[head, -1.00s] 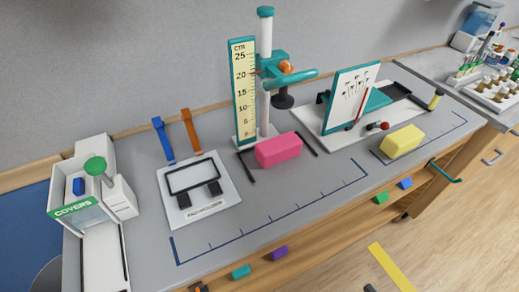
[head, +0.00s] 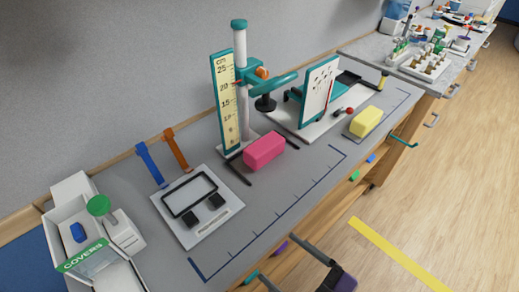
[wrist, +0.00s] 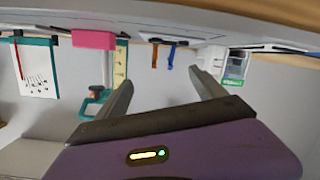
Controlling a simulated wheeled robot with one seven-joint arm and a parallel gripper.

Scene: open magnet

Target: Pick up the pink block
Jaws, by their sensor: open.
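The pink block (head: 264,150) lies on the grey bench top between two short black rails, in front of the ruler stand. It also shows at the upper left of the upside-down wrist view (wrist: 94,40). My gripper (head: 278,257) is at the bottom of the head view, off the front edge of the bench and well apart from the block. In the wrist view its two fingers (wrist: 163,88) are spread with nothing between them. The block is to the left of the fingers there. Part of my gripper is cut off by the head view's lower edge.
Behind the block stands a ruler stand (head: 225,105) with a teal clamp arm (head: 272,83) reaching right. A white framed plate (head: 195,205) is at left, a yellow block (head: 366,121) at right. The bench strip in front of the block is clear.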

